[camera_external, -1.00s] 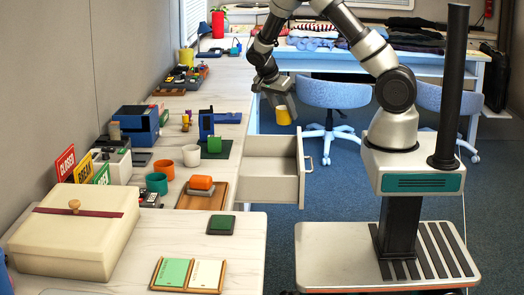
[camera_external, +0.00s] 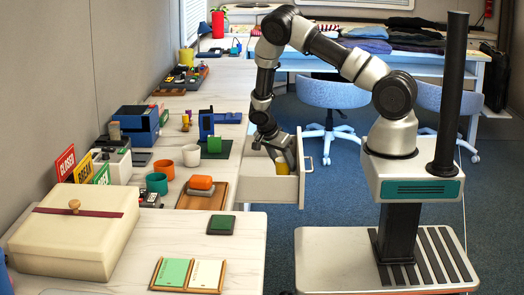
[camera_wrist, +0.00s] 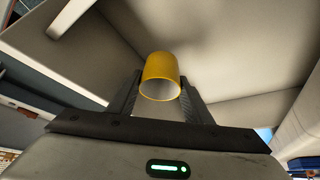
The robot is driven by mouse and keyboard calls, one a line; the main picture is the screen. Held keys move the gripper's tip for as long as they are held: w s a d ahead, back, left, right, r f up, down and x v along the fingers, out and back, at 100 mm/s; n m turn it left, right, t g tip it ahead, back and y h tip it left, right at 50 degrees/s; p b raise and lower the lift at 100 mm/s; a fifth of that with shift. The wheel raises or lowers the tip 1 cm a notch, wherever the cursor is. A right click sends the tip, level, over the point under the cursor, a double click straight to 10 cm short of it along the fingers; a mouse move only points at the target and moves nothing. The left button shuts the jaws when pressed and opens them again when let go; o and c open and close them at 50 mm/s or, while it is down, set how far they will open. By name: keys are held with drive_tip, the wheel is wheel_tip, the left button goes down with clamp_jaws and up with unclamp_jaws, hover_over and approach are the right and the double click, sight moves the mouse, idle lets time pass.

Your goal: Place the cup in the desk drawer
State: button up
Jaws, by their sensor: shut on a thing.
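The yellow cup (camera_external: 282,167) is between the fingers of my gripper (camera_external: 281,160), which is shut on it. In the external view the cup is inside the open desk drawer (camera_external: 272,190), near its right end. In the wrist view the cup (camera_wrist: 160,74) sits between the two dark fingertips with its open mouth facing the camera. The pale drawer walls surround it in that view. Whether the cup touches the drawer floor cannot be told.
The drawer's handle (camera_external: 308,165) is on its right end. On the desk to the left are an orange cup (camera_external: 165,169), a white cup (camera_external: 191,155) and a green cup (camera_external: 156,183). A blue chair (camera_external: 333,95) stands behind the drawer.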

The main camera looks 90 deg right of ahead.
sight(283, 172)
drive_tip(key=shift+f, duration=1.9)
drive_tip(key=shift+b, duration=0.35)
drive_tip(key=shift+f, duration=0.2)
drive_tip(key=o, duration=0.8)
drive_tip(key=shift+r, duration=0.1)
